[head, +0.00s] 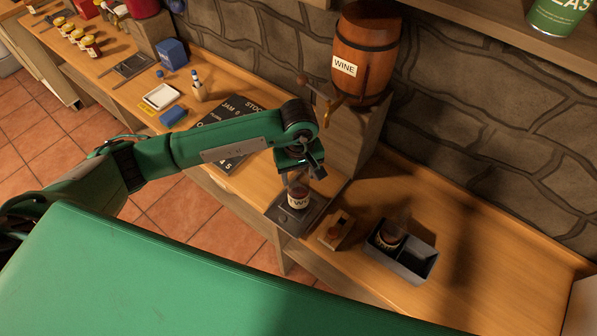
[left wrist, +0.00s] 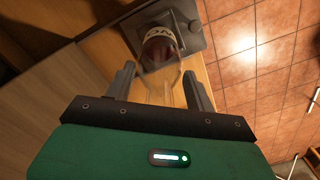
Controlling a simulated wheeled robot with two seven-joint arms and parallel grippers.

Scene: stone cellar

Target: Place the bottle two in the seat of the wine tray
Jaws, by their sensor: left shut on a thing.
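Bottle two (head: 298,198), clear glass with dark red contents and a pale label, stands on a dark grey plate (head: 283,219). In the left wrist view the bottle (left wrist: 160,50) has its clear neck between the fingers. My left gripper (head: 299,168) is shut on that neck from above; the fingers partly hide it in the head view. The grey wine tray (head: 410,272) lies to the right. Its left compartment holds another dark bottle (head: 390,237); its right seat looks empty. My right gripper is not in view.
A small wooden block (head: 337,230) with a reddish-brown top stands between the plate and the tray. A wine barrel (head: 366,55) with a tap sits on a stand behind. A dark board (head: 225,125) lies to the left. Bare counter (head: 480,240) extends right of the tray.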

